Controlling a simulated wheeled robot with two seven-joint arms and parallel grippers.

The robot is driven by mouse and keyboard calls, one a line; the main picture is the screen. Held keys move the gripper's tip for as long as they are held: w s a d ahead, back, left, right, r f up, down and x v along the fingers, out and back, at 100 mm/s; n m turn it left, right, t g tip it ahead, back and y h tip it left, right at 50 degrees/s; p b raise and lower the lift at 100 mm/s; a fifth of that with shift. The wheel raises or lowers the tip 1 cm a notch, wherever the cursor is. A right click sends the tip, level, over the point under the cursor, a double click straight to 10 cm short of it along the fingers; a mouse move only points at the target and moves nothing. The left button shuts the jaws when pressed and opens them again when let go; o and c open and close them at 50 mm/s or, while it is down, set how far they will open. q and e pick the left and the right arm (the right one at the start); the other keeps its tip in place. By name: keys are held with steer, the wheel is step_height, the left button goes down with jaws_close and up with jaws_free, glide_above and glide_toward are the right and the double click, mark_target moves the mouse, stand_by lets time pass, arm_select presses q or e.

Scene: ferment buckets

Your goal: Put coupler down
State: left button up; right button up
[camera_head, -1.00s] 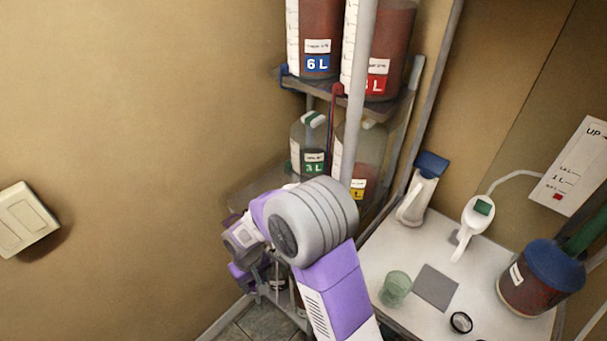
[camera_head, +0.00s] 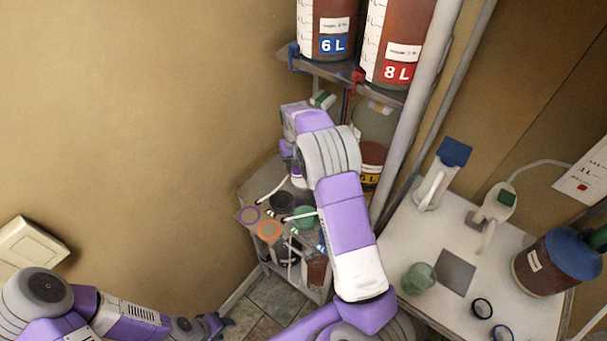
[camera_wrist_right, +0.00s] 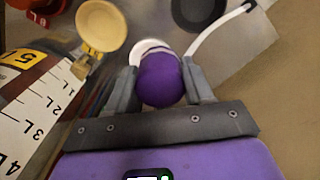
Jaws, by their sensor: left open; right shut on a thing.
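My right gripper (camera_wrist_right: 160,85) is shut on a purple rounded thing (camera_wrist_right: 160,80), which I take to be the coupler. A white disc shows just behind it, and a white tube (camera_wrist_right: 215,32) runs off up and right beside the finger. In the head view my right arm reaches over the lower shelf of the rack, and its fingers and the coupler are mostly hidden there. My left gripper (camera_head: 220,324) is open and empty, low at the bottom left over the floor.
Large buckets (camera_head: 328,38) stand on the shelf above. A white table (camera_head: 410,237) at right carries a green cup (camera_head: 419,279).

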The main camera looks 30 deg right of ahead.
steer(key=w+d+r, duration=0.2)
steer(key=d, duration=0.1)
steer(key=shift+m, duration=0.3)
steer(key=f, duration=0.2)
steer(key=f+p, duration=0.1)
steer(key=f, duration=0.3)
steer(key=shift+w+d+f, duration=0.1)
steer(key=shift+w+d, duration=0.15)
steer(key=shift+d, duration=0.05)
step_height(320, 180, down, 4)
steer(key=shift+r+p, duration=0.15)
steer(key=shift+p, duration=0.3)
steer(key=shift+f, duration=0.25)
steer(key=shift+f+b, duration=0.1)
steer(key=shift+b, duration=0.2)
steer(key=o, duration=1.2)
steer(key=shift+o, duration=0.2)
